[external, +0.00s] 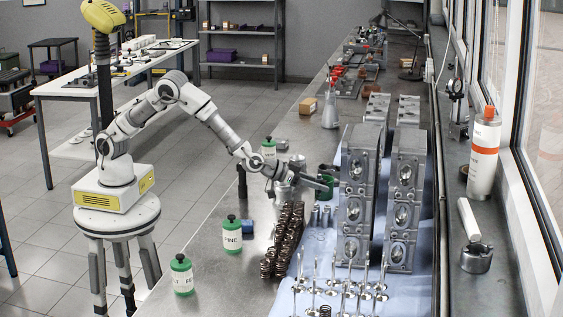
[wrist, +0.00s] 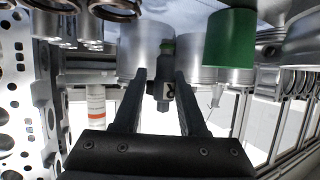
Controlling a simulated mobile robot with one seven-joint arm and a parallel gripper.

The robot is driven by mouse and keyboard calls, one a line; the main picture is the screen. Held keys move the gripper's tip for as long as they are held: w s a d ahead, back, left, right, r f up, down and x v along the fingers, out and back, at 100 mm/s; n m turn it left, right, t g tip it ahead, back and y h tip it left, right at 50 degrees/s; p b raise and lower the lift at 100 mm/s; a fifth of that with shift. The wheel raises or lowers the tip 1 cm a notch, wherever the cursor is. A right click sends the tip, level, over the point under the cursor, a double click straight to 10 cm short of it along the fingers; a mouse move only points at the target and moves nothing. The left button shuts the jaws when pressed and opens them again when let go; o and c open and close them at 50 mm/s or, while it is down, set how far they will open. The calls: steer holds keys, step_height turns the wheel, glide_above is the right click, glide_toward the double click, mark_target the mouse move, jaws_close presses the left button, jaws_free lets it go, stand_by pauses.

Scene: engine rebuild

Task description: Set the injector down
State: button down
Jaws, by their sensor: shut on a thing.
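The injector (wrist: 164,92) is a small dark piece with a green band near one end, seen between the two black fingers in the wrist view. My gripper (wrist: 159,74) is shut on it. In the external view my gripper (external: 323,185) reaches over the bench beside the grey cylinder heads. The injector is too small to make out there. In the wrist view, the fingers partly cover silver cylindrical parts (wrist: 145,45) behind them. I cannot tell whether the injector touches anything below it.
Coil springs (external: 283,240) and upright valves (external: 335,285) stand near the front of the bench. Tall cylinder heads (external: 361,190) stand to the right of my gripper. A green container (wrist: 230,38) is close to the fingers.

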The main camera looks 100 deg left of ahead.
mark_target(317, 195)
steer(key=shift+w+a+f, duration=0.1)
steer(key=shift+a+f, duration=0.2)
steer(key=shift+f, duration=1.85)
steer(key=shift+f+b, duration=0.2)
steer(key=shift+b, duration=0.15)
steer(key=shift+c, duration=2.3)
jaws_free()
steer(key=shift+r, duration=0.15)
